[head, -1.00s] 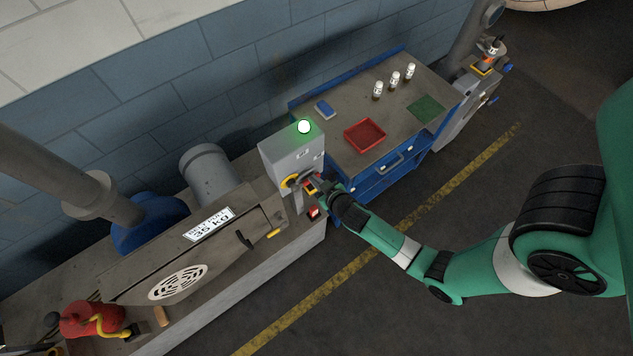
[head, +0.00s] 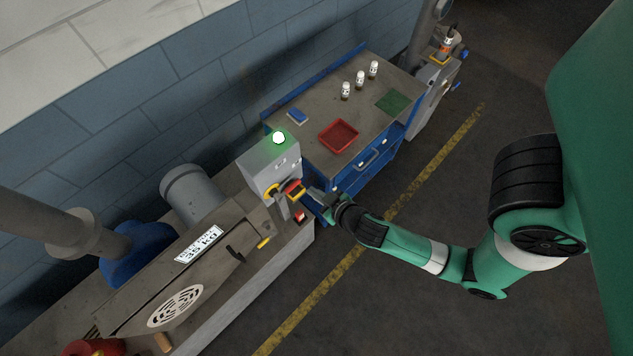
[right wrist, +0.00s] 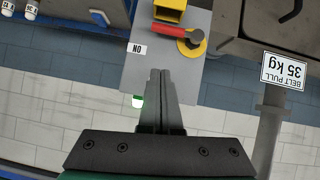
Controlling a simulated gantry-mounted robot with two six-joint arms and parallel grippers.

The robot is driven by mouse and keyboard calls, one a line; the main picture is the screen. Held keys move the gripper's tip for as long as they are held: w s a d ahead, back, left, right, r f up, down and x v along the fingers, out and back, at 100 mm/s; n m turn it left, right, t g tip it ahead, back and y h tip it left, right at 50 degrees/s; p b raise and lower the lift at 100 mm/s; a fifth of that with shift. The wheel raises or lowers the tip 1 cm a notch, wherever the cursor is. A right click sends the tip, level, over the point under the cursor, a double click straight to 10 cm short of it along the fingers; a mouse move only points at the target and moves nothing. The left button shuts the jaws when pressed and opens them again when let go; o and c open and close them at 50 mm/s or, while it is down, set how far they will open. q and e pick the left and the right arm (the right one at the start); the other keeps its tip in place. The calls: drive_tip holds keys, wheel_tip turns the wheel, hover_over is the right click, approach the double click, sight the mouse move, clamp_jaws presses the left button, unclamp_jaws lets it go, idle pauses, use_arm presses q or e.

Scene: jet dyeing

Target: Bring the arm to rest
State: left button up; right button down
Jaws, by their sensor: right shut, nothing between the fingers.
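My right gripper (head: 317,194) is shut and empty. In the head view its fingertips are just right of the red switch handle (head: 294,187) on the grey control box (head: 265,172), with a small gap. In the right wrist view the closed fingers (right wrist: 160,78) point at the box face (right wrist: 135,72), below the red handle (right wrist: 170,30) with its yellow ring. A label reading ON, upside down, is beside them. A green lamp (head: 278,138) glows on top of the box. My left gripper is not in view.
Right of the box, a blue workbench (head: 315,105) carries a red tray (head: 338,136), white-capped bottles (head: 360,80) and a green mat (head: 393,102). A belt machine labelled 35 kg (head: 198,244) stands left. The floor (head: 400,300) with its yellow line is open.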

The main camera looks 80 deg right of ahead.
drive_tip(key=shift+s+a+r, duration=0.2)
drive_tip(key=shift+s+r, duration=0.1)
drive_tip(key=w+a+r+t, duration=0.25)
drive_tip(key=w+r, duration=0.45)
drive_tip(key=r, duration=0.4)
drive_tip(key=w+a+r+t+p, duration=0.1)
drive_tip(key=w+r+t, duration=0.2)
drive_tip(key=w+r, duration=0.55)
drive_tip(key=w+a+r+t, duration=0.1)
drive_tip(key=w+r+t, duration=0.35)
drive_tip(key=r, duration=0.85)
drive_tip(key=w+a+r+t+y, duration=0.1)
drive_tip(key=a+r, duration=0.1)
drive_tip(key=r, duration=0.5)
drive_tip(key=w+a+r+t, duration=0.1)
drive_tip(key=w+a+r, duration=0.1)
drive_tip(key=r, duration=0.5)
drive_tip(key=s+a+r+n+t+y, duration=0.3)
drive_tip(key=s+r+y, duration=0.1)
drive_tip(key=r, duration=0.6)
drive_tip(key=s+a+r+n+t+y, duration=0.3)
drive_tip(key=s+a+r, duration=0.1)
drive_tip(key=r, duration=0.7)
drive_tip(key=shift+s+a+r+n+y+p, duration=0.2)
drive_tip(key=shift+s+a+n+y+p, duration=0.15)
drive_tip(key=shift+s, duration=0.45)
drive_tip(key=shift+d, duration=0.1)
